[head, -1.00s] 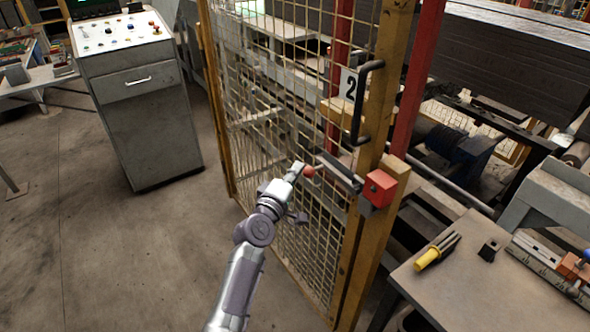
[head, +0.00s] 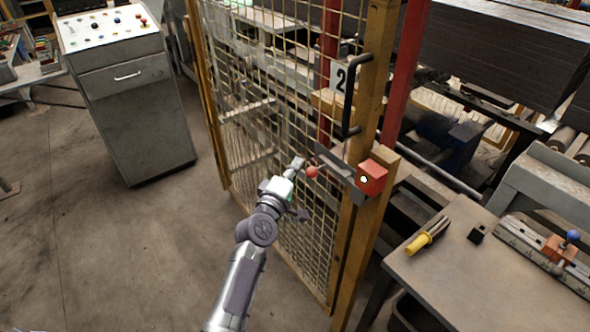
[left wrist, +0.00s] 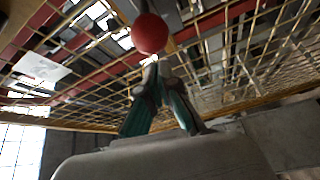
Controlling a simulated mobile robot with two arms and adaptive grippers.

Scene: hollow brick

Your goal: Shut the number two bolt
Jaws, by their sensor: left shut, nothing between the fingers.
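The number two bolt is on the yellow mesh gate, below the handle and the "2" sign (head: 340,77). Its red ball knob (head: 312,172) stands at the left of the dark grey bolt housing (head: 336,166). A red block (head: 371,177) on the yellow post lies at the housing's right end, with a small pale round spot on its face. My left gripper (head: 298,163) is shut and empty, just left of the knob. In the left wrist view the knob (left wrist: 150,33) is right beyond the closed fingertips (left wrist: 151,62); contact cannot be told. My right gripper is out of view.
The yellow mesh gate (head: 270,120) and its black handle (head: 350,95) stand close to my arm. A bench (head: 455,285) with a yellow-handled tool is at lower right. A grey control console (head: 135,110) is at left; the floor between is clear.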

